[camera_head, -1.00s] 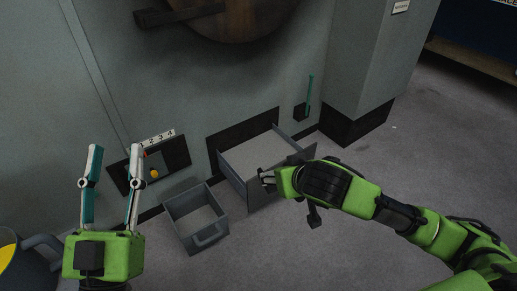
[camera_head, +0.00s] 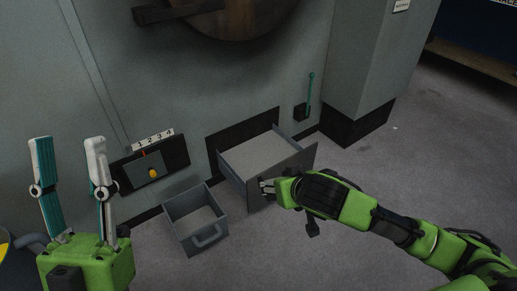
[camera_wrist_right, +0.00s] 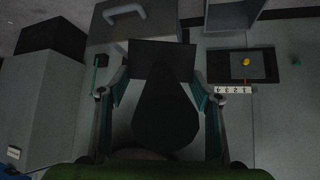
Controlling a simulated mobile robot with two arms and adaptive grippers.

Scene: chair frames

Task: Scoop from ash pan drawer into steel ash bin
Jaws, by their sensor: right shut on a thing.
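The ash pan drawer (camera_head: 257,153) is pulled out of the stove front, with a pale grey fill. The steel ash bin (camera_head: 195,217), an open grey box with a front handle, stands on the floor to its left. My left gripper (camera_head: 68,142) is open and empty, pointing up at the left.
A dark panel with a yellow knob (camera_head: 153,173) and number labels is left of the drawer. A green lever (camera_head: 310,90) is on the wall to the right, beside a pillar (camera_head: 365,75).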

